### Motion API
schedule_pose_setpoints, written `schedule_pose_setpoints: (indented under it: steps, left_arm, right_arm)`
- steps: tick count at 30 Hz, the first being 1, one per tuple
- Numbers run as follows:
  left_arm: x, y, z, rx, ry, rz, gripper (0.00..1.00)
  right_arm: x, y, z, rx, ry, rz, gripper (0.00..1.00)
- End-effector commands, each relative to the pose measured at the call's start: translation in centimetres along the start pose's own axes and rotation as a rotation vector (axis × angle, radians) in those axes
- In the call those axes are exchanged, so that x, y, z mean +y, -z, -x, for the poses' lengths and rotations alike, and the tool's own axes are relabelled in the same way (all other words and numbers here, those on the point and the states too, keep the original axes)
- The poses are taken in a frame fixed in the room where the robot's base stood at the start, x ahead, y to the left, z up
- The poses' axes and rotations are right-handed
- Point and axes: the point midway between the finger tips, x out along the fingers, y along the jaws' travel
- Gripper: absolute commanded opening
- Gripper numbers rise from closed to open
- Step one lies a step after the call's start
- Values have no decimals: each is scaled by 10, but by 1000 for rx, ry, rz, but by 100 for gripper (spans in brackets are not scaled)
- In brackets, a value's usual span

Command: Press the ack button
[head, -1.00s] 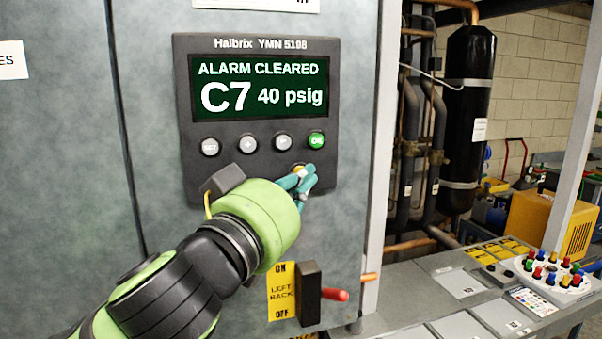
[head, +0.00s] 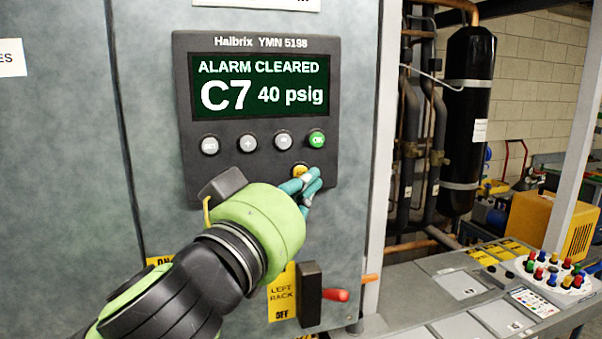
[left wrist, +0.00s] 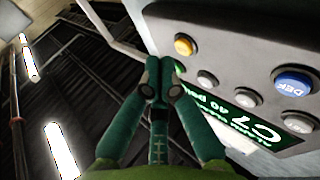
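The controller panel (head: 186,105) is a dark box on the grey cabinet, and its screen (head: 262,86) reads "ALARM CLEARED, C7, 40 psig". A yellow button (head: 299,171) sits low on the panel, partly hidden by my left gripper; its label is not readable. In the left wrist view the yellow button (left wrist: 184,45) shows uncovered, to the right of the fingertips and apart from them in the picture. My left gripper (head: 312,180), with teal fingers, is shut and empty just right of and below the button. In the left wrist view its fingertips (left wrist: 157,80) meet. My right gripper is not in view.
A row of grey buttons and a green button (head: 317,139) lies above the yellow one. A blue button (left wrist: 293,82) shows in the left wrist view. Below the panel is a red-handled rack switch (head: 312,294). A grey bench (head: 425,300) stands at the right.

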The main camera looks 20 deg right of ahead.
Motion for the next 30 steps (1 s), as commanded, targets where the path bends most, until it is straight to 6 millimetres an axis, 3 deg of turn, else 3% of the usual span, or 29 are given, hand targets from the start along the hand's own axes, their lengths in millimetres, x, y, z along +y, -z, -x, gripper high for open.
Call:
schedule_pose_setpoints:
  steps: [13, 30]
  left_arm:
    - [31, 0, 30, 2, -3, 0, 0]
    - [33, 0, 32, 0, 0, 0, 0]
  right_arm:
    - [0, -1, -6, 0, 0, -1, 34]
    - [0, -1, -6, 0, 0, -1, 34]
